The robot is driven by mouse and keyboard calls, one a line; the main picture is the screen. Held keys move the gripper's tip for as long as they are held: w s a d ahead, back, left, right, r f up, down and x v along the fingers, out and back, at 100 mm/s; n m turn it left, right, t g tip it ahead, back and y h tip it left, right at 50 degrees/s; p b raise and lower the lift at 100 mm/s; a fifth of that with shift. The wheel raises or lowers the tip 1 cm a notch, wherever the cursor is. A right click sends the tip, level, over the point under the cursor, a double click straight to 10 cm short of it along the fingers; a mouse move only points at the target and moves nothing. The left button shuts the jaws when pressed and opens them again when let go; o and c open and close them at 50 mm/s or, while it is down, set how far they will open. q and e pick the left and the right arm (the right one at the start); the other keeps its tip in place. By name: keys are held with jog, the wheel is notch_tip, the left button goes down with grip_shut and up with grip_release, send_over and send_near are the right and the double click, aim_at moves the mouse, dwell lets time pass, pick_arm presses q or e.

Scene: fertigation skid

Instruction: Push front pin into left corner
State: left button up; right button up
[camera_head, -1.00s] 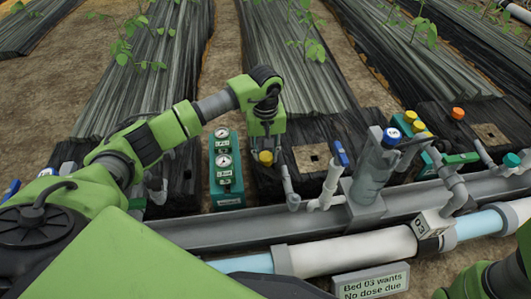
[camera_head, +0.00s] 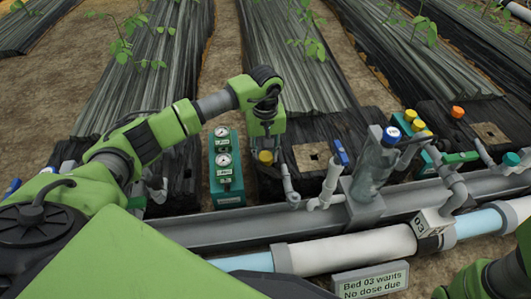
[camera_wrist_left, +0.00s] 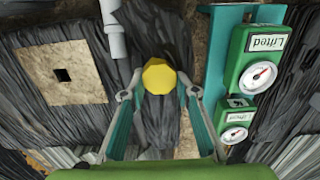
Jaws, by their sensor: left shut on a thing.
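My left gripper (camera_head: 266,143) reaches down at the near end of the middle bed. It is shut on a yellow knob (camera_head: 265,157). In the left wrist view the knob (camera_wrist_left: 159,76) sits between the two fingertips of the gripper (camera_wrist_left: 160,92). What lies under the knob is hidden, and I cannot tell whether it is the front pin. A tan square plate with a dark slot (camera_wrist_left: 62,75) lies to the left in the wrist view; in the head view this plate (camera_head: 312,157) is right of the gripper. My right gripper is out of view.
A teal stand with two gauges (camera_head: 224,170) stands close left of my gripper. Grey pipes (camera_head: 288,185) and a clear cylinder (camera_head: 373,165) stand to the right. A grey rail (camera_head: 235,229) and a white pipe (camera_head: 350,249) run across in front. A sign (camera_head: 370,283) mentions Bed 03.

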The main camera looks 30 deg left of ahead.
pick_arm(q)
jog(key=shift+f, duration=0.35)
jog(key=o, duration=1.1)
jog(key=shift+o, duration=0.2)
jog(key=shift+r+p, duration=3.1)
jog(key=shift+r, duration=0.95)
jog(key=shift+f, duration=0.1)
